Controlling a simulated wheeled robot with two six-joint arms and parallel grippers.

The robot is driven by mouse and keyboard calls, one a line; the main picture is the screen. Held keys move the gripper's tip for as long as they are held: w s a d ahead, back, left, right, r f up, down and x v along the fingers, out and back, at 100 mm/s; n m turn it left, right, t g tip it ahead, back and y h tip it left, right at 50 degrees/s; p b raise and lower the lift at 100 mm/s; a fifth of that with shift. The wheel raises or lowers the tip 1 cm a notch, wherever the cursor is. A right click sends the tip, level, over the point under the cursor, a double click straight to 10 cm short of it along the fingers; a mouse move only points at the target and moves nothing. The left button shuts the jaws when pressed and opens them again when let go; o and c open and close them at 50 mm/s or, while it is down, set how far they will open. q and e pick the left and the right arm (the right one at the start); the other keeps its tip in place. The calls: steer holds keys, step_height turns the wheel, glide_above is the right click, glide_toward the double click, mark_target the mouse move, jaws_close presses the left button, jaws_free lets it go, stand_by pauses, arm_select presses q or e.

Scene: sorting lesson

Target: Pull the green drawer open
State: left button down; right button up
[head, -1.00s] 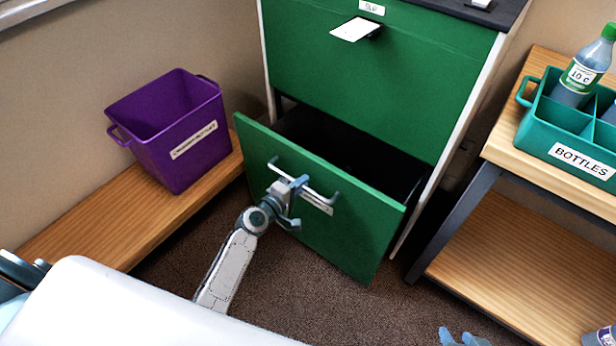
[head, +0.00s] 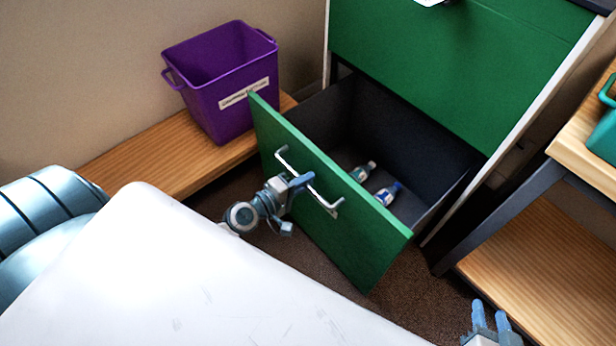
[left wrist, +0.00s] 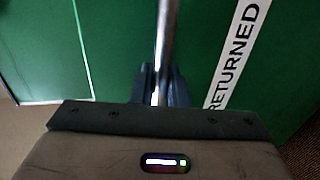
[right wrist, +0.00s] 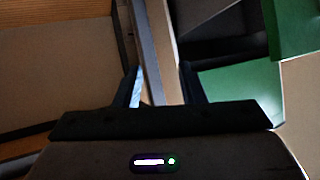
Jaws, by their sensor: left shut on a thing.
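The green drawer (head: 335,205) is pulled well out of its cabinet (head: 455,65), and its dark inside shows. Two small bottles lie in it, one with a green label (head: 362,172) and one with a blue cap (head: 387,194). My left gripper (head: 297,183) is shut on the drawer's metal bar handle (head: 322,200). In the left wrist view the handle (left wrist: 166,45) runs between the fingers, beside a label reading "RETURNED" (left wrist: 238,55). My right gripper (head: 491,318) is at the bottom right, open and empty, away from the drawer; its parted fingers show in the right wrist view (right wrist: 162,88).
A purple bin (head: 225,90) stands on a low wooden bench (head: 150,160) at the left. A wooden shelf unit (head: 545,245) with a teal crate (head: 603,135) stands at the right. Carpet (head: 425,280) is bare between the drawer and the shelf.

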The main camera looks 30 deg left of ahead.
arm_select(q)
steer(key=c, duration=1.5)
jaws_free()
